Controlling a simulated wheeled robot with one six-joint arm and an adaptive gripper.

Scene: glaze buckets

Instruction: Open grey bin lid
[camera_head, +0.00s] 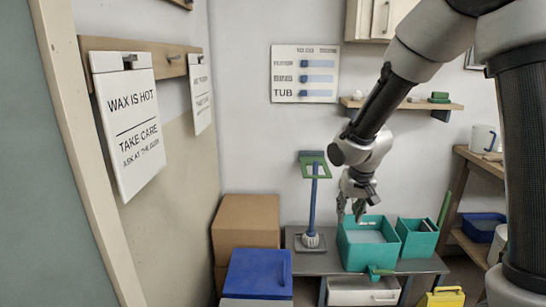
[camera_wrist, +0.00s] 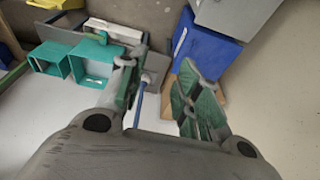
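A pale grey box-like surface (camera_head: 256,302) shows at the bottom edge of the head view, in front of a blue bin (camera_head: 258,272). In the wrist view a grey panel (camera_wrist: 240,15) lies beside the blue bin (camera_wrist: 208,48) at the top edge. It looks like the grey bin's lid and is cut off by the frame, so its handle and hinge are not seen. My gripper (camera_head: 351,215) hangs fingers down over the teal tub, right of and apart from both bins. In the wrist view my gripper (camera_wrist: 160,90) has its fingers spread with nothing between them.
A grey bench (camera_head: 318,264) holds a teal tub (camera_head: 368,246), a smaller teal box (camera_head: 416,238) and a blue-handled upright tool (camera_head: 313,205). Cardboard boxes (camera_head: 245,220) stand behind the blue bin. A white drawer-like bin (camera_head: 362,292) is under the bench. A yellow item (camera_head: 442,298) is at lower right.

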